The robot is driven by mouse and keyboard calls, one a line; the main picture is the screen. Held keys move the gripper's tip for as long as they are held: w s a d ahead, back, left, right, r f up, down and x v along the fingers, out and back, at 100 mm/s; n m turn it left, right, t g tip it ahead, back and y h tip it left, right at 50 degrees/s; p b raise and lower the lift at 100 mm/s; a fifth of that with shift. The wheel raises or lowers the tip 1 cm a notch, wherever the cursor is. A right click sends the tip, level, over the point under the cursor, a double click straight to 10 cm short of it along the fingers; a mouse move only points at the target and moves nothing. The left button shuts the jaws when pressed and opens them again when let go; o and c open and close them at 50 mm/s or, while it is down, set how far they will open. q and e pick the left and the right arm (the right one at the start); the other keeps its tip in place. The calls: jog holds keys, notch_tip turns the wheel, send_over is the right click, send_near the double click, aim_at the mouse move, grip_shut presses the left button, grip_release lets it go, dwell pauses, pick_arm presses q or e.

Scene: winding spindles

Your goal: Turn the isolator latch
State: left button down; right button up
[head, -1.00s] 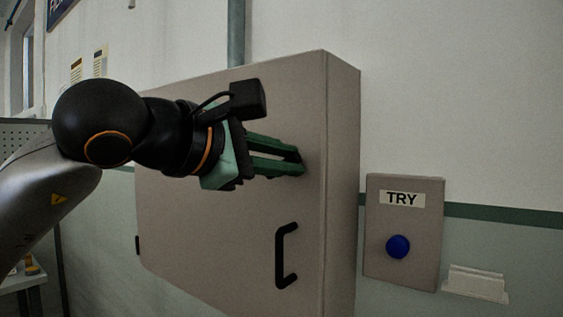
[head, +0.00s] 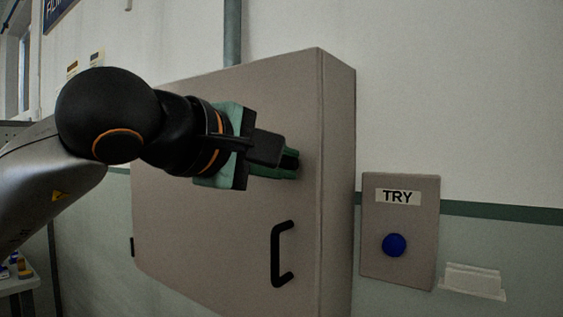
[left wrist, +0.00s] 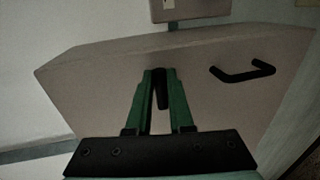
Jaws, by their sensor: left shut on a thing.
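The isolator latch is a small dark piece on the front of a grey-beige cabinet (head: 200,235). My left gripper (head: 291,162) reaches the cabinet's upper right front with its green fingers. In the left wrist view the dark latch (left wrist: 162,92) sits between the green fingers of my left gripper (left wrist: 160,76), which are shut on it. In the head view the gripper and wrist camera hide most of the latch, so its exact angle is hard to tell. My right gripper is not in view.
A black door handle (head: 280,254) stands out from the cabinet below the gripper. To the right is a grey box (head: 415,215) with a TRY label and a blue button (head: 395,245). A small pale ledge (head: 474,281) is beside it. A vertical pipe (head: 232,35) runs above the cabinet.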

pick_arm(q)
jog(key=c, duration=0.8)
grip_release()
jog(key=b+v, duration=0.2)
jog(key=v, duration=1)
jog(key=shift+s+a, duration=0.1)
jog(key=shift+s, duration=0.1)
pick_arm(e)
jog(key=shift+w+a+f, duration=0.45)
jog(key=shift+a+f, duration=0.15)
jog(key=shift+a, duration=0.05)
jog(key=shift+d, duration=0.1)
